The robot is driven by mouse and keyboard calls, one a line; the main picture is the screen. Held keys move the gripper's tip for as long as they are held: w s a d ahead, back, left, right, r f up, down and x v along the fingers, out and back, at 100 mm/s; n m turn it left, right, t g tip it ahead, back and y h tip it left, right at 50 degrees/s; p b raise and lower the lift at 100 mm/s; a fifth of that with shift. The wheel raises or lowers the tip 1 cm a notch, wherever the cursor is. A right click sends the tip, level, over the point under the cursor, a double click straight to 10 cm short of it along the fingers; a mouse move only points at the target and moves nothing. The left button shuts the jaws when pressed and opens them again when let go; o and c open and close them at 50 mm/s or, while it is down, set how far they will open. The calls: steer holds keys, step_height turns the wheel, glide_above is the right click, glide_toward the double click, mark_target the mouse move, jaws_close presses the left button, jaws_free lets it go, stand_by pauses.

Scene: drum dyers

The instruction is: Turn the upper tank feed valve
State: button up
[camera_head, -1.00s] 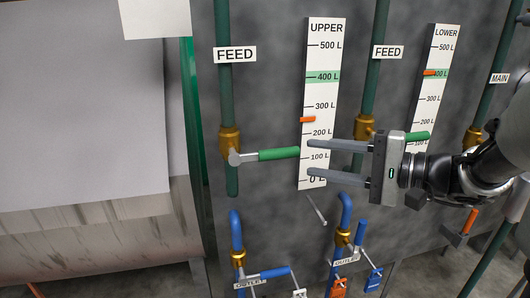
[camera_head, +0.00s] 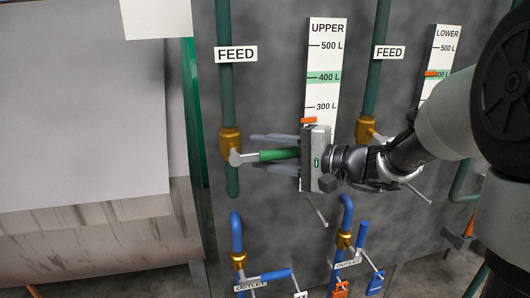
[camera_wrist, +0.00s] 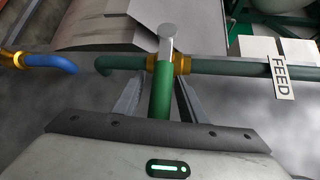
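The upper tank feed valve is a brass body (camera_head: 230,143) on the dark green pipe under the left FEED label, with a green handle (camera_head: 279,155) lying horizontally to the right. My gripper (camera_head: 268,152) is open around this handle, one finger above it and one below. In the wrist view the green handle (camera_wrist: 162,90) runs between the two fingers (camera_wrist: 157,100), with a visible gap on each side. The brass body also shows in the wrist view (camera_wrist: 182,63). The right end of the handle is hidden behind my gripper's palm.
The UPPER gauge (camera_head: 323,75) has an orange marker just above my gripper, below the green 400 L band. A second feed valve (camera_head: 364,129) is just right, partly behind my arm. Blue outlet pipes (camera_head: 236,232) with blue handles stand below. A large drum is at left.

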steer(key=shift+c, duration=0.3)
jaws_close()
steer(key=shift+r, duration=0.15)
steer(key=shift+s+a+r+n+h+p, duration=0.1)
steer(key=shift+a+r+n+h+p, duration=0.2)
steer(key=shift+r+n+h, duration=0.6)
steer(key=shift+s+a+r+n+h+p, duration=0.15)
steer(key=shift+r+n+h+p, duration=0.45)
steer(key=shift+h, duration=0.55)
steer(key=shift+w+a+r+n+h+p, duration=0.1)
steer(key=shift+a+r+n+h+p, duration=0.15)
steer(key=shift+r+n+h, duration=0.55)
steer(key=shift+h, duration=0.25)
steer(key=shift+o, duration=0.3)
jaws_free()
